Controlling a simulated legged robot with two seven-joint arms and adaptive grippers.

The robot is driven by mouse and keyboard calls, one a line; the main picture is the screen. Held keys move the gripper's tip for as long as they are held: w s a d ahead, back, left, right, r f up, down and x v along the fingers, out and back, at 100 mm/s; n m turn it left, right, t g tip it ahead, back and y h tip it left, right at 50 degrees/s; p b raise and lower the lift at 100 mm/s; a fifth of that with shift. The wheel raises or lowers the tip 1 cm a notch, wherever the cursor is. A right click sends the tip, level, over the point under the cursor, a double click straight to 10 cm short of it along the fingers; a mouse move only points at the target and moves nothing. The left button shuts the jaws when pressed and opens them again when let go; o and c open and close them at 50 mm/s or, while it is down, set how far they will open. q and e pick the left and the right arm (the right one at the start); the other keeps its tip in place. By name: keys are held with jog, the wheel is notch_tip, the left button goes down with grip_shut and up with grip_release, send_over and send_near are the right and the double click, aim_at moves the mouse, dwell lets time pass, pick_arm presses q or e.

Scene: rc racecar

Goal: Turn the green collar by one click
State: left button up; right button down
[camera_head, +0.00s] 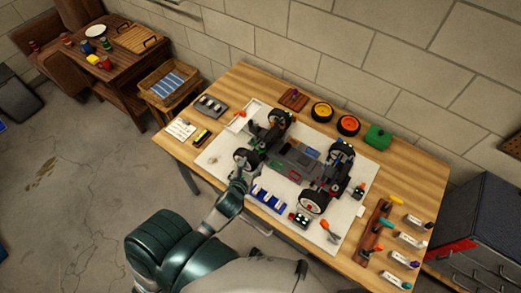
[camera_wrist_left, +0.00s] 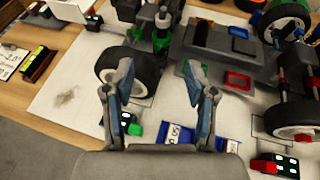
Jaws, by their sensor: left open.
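The racecar chassis (camera_head: 290,160) stands on a white mat on the wooden bench. Green parts around a shock at its near-left corner (camera_wrist_left: 160,42) look like the green collar; in the head view this green (camera_head: 262,146) is tiny. My left gripper (camera_head: 242,168) is at the near-left side of the car, by a wheel. The collar's click position cannot be made out. My right gripper is not in view.
The front-left wheel (camera_wrist_left: 112,70) stands close to my left finger. A blue tray (camera_head: 268,198) and a small red-green block (camera_wrist_left: 272,167) lie near the car's front side. An orange-handled tool (camera_head: 330,232) lies to the right. The mat (camera_wrist_left: 75,85) left of the wheel is mostly clear.

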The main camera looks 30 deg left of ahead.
aim_at(262, 150)
pick_arm(q)
jog(key=x, duration=1)
jog(key=shift+w+d, duration=0.1)
jog(key=shift+d, duration=0.1)
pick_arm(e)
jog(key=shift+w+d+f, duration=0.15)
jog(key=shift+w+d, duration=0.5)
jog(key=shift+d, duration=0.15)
pick_arm(q)
jog(key=shift+a, duration=0.15)
jog(key=shift+c, duration=1)
jog(key=c, duration=0.8)
grip_shut()
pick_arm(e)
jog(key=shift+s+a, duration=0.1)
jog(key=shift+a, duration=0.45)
